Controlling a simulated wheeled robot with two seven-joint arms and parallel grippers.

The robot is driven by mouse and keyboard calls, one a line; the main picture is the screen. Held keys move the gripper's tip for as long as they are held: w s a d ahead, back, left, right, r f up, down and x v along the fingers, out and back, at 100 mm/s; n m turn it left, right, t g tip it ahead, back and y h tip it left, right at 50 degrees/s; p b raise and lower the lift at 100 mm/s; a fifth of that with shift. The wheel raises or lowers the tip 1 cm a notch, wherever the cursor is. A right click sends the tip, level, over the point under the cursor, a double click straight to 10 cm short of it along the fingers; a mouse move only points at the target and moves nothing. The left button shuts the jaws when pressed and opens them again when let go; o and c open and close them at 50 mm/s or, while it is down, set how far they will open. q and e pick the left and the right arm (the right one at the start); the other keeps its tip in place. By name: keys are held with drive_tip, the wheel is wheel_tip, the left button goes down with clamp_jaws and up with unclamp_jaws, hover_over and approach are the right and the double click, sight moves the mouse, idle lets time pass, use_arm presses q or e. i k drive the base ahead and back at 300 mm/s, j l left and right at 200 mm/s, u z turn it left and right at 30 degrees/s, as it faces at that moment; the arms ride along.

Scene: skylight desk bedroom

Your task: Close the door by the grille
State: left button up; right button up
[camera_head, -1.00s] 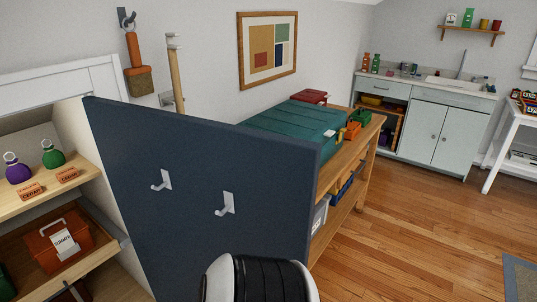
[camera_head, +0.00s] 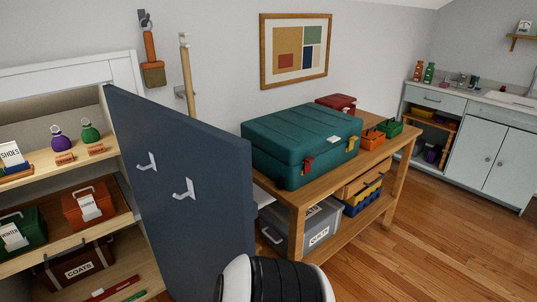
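A dark blue door (camera_head: 190,215) stands open on the right side of a white-framed cupboard (camera_head: 70,68). No grille shows on this face of the door. A white and black part of my own arm (camera_head: 277,280) is at the bottom edge, in front of the door's lower right edge.
The cupboard shelves hold a purple and a green flask, an orange box (camera_head: 88,205), a green box and a brown case. A wooden bench (camera_head: 375,160) with a teal case (camera_head: 300,140) stands right of the door. The wooden floor (camera_head: 420,240) at right is clear.

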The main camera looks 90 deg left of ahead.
sight(190, 179)
drive_tip(key=i+j+u, duration=0.1)
drive_tip(key=i+u, duration=0.15)
drive_tip(key=u, duration=0.2)
drive_tip(key=i+u, duration=0.2)
drive_tip(key=u, duration=0.25)
drive_tip(key=i+u, duration=0.25)
drive_tip(key=u, duration=0.2)
drive_tip(key=i+l+u, duration=0.2)
drive_tip(key=u, duration=0.3)
drive_tip(key=i+u, duration=0.15)
drive_tip(key=u, duration=0.3)
drive_tip(key=i+u, duration=0.15)
drive_tip(key=u, duration=0.35)
drive_tip(key=i+l+u, duration=0.15)
drive_tip(key=u, duration=0.3)
drive_tip(key=i+l+u, duration=0.15)
drive_tip(key=u, duration=0.35)
drive_tip(key=l+u, duration=0.2)
drive_tip(key=u, duration=0.25)
drive_tip(key=i+l+u, duration=0.3)
drive_tip(key=u, duration=0.2)
drive_tip(key=i+l+u, duration=0.15)
drive_tip(key=l+u, duration=0.35)
